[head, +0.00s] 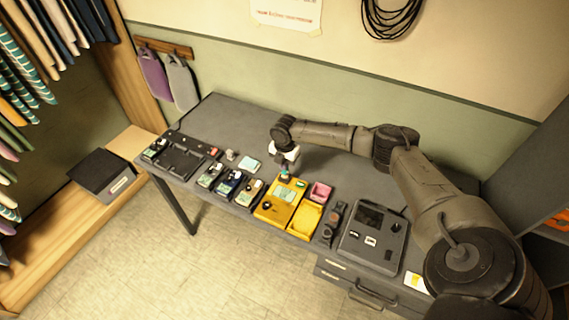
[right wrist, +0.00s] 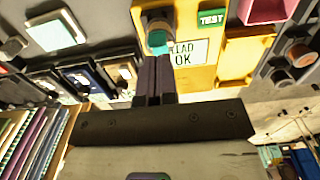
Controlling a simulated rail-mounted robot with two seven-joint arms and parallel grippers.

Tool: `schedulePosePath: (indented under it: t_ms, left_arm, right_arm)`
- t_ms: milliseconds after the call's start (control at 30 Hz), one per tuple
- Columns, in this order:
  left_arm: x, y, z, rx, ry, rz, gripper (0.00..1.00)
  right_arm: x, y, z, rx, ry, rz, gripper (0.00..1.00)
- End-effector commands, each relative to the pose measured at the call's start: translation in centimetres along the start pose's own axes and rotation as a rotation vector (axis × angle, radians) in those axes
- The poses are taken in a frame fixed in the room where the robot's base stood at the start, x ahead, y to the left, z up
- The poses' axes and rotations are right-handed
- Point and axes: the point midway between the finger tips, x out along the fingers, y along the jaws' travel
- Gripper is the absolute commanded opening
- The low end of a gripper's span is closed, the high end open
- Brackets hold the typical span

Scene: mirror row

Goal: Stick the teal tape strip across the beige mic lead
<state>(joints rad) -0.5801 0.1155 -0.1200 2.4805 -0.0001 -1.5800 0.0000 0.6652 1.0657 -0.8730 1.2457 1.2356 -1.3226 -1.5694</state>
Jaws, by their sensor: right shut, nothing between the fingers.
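My right gripper (head: 285,171) is shut and empty, low over the back left of the yellow tester (head: 268,211). In the right wrist view its fingers (right wrist: 153,62) are together, with the tips at a dark round fitting topped by a small teal piece (right wrist: 157,39). Whether they touch it, I cannot tell. A pale teal square (head: 250,164) lies on the table left of the gripper; it also shows in the right wrist view (right wrist: 56,29). I cannot tell which teal piece is the tape strip. I cannot make out the beige mic lead. My left gripper is out of view.
Several small packs (head: 230,183) stand in a row left of the tester, beside a black tray (head: 180,155). A yellow bin (head: 304,221), a pink bin (head: 321,191) and a dark console (head: 370,237) stand to the right. The table behind the packs is mostly clear.

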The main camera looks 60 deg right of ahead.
Motion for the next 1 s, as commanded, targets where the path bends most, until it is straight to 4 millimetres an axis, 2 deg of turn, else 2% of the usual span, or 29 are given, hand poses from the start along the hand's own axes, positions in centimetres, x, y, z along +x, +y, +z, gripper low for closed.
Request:
schedulePosePath:
  t_ms: [1000]
  left_arm:
    - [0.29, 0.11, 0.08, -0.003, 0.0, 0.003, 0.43]
  right_arm:
    - [0.52, 0.0, 0.0, 0.0, 0.0, 0.0, 0.0]
